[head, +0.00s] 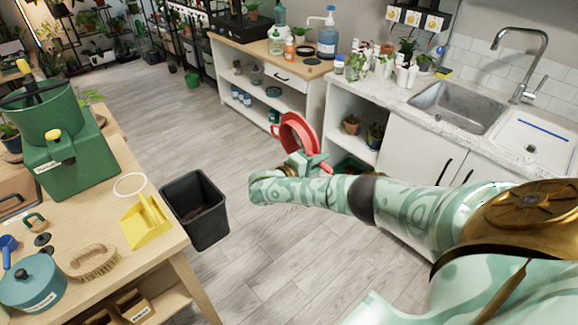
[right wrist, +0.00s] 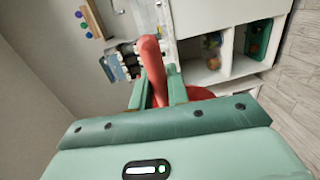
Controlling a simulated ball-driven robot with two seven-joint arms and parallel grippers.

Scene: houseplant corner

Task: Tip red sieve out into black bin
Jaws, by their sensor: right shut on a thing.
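The red sieve (head: 299,129) is held up in the air, its round rim steeply tilted. My right gripper (head: 312,163) is shut on it. In the right wrist view the red handle of the sieve (right wrist: 153,68) passes between the fingers of my right gripper (right wrist: 161,92), and part of the red bowl shows behind them. I cannot tell what the sieve holds. The black bin (head: 211,232) stands open on the floor beside the wooden table, with something brownish at its bottom. The sieve is to the right of the bin and apart from it. My left gripper is not in view.
The wooden table (head: 160,248) at the left bears a yellow dustpan (head: 146,222), a brush (head: 93,262), a blue pot (head: 33,284) and a green machine (head: 70,155). A white counter with a sink (head: 455,105) runs along the right. The floor between is clear.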

